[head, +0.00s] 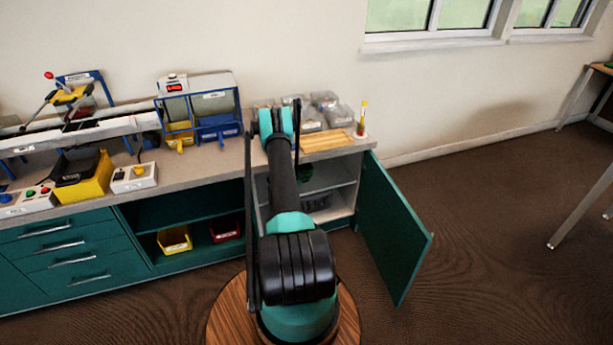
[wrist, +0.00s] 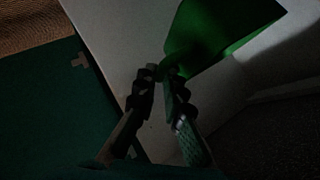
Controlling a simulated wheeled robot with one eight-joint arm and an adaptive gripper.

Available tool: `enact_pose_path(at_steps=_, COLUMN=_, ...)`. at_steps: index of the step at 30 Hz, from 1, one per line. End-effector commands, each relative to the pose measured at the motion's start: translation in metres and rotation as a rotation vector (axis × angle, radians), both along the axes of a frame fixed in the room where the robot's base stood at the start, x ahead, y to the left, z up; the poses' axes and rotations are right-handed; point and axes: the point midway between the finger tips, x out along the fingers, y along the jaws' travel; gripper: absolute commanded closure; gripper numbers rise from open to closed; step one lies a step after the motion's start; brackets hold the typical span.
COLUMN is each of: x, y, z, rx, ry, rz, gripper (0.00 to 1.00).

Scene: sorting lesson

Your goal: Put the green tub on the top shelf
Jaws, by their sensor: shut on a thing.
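The green tub (wrist: 222,32) is at the top of the dim wrist view. My gripper (wrist: 164,78) is shut on a narrow green part at its near edge. In the head view a small green patch, likely the tub (head: 304,174), shows beside my arm inside the open cabinet. My gripper is hidden behind my arm there. The cabinet's upper shelf (head: 338,178) is pale and partly covered by my arm. I cannot tell whether the tub touches a shelf.
The teal cabinet door (head: 392,228) stands open to the right. Dark items (head: 316,202) lie on a lower shelf. Yellow (head: 174,240) and red (head: 225,229) bins sit in the left bay.

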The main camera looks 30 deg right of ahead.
Motion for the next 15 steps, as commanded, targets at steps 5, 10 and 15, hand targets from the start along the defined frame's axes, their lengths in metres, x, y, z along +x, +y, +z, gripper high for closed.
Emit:
enact_pose_path(at_steps=5, x=-0.0023, y=0.0073, z=-0.0026, rx=0.002, ry=0.0, rz=-0.004, gripper=1.0)
enact_pose_path(at_steps=10, x=-0.0024, y=0.0071, z=-0.0026, rx=0.001, ry=0.0, rz=-0.005, gripper=1.0)
enact_pose_path(at_steps=15, x=-0.0025, y=0.007, z=-0.0028, rx=0.001, ry=0.001, rz=-0.004, gripper=0.71)
